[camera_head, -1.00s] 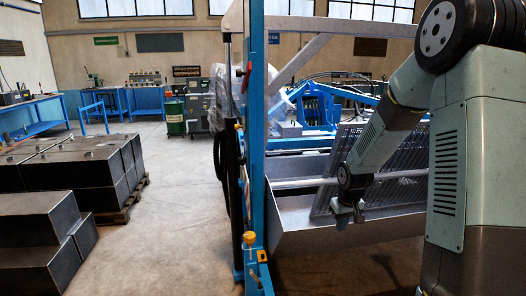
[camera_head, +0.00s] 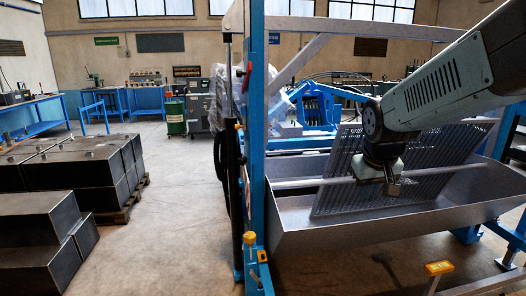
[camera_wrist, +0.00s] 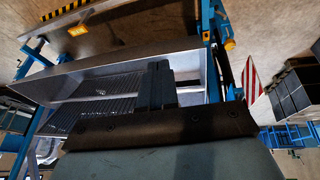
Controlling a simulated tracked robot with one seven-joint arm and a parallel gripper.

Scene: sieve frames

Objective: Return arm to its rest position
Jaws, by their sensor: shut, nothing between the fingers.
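My gripper (camera_head: 392,188) is at the end of my arm, which reaches in from the right in the head view. It hangs in front of the slatted sieve frame (camera_head: 335,196), above the grey metal trough (camera_head: 300,243). In the wrist view my gripper (camera_wrist: 157,68) is shut and empty, its two fingers side by side. The sieve frame (camera_wrist: 108,90) leans inside the trough (camera_wrist: 185,52) there. Part of the sieve frame is hidden behind my gripper and wrist.
A blue upright post (camera_head: 257,130) stands left of the trough. Dark metal boxes (camera_head: 70,175) sit at the far left, some on a pallet. A yellow-topped part (camera_head: 439,267) stands in front at lower right. The floor between boxes and post is clear.

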